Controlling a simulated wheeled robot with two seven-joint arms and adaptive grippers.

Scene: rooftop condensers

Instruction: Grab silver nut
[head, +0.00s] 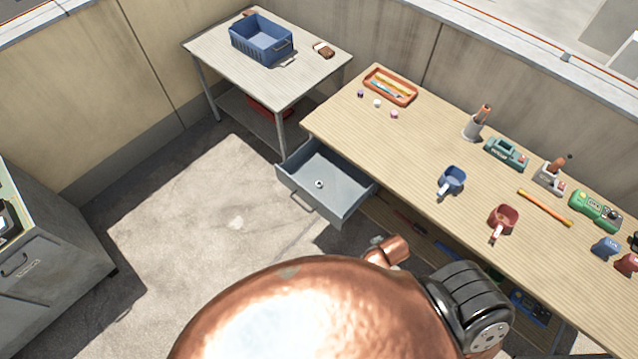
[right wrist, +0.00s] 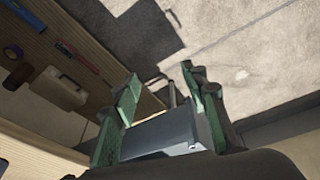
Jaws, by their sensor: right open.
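The silver nut (head: 319,184) is a small light ring lying inside the open grey-blue drawer (head: 347,206) under the long workbench. In the right wrist view, the drawer (right wrist: 160,138) shows between and beyond my right gripper's green fingers. My right gripper (right wrist: 163,100) is open, with nothing visible held between its fingers. My right gripper cannot be made out in the head view, and my left gripper is in neither view.
The wooden workbench (head: 420,150) carries an orange tray (head: 390,86), a blue mug (head: 452,181), a red mug (head: 503,222) and several tools. A blue crate (head: 262,40) stands on a side table (head: 215,52). A grey cabinet (head: 50,270) stands left; the floor between is clear.

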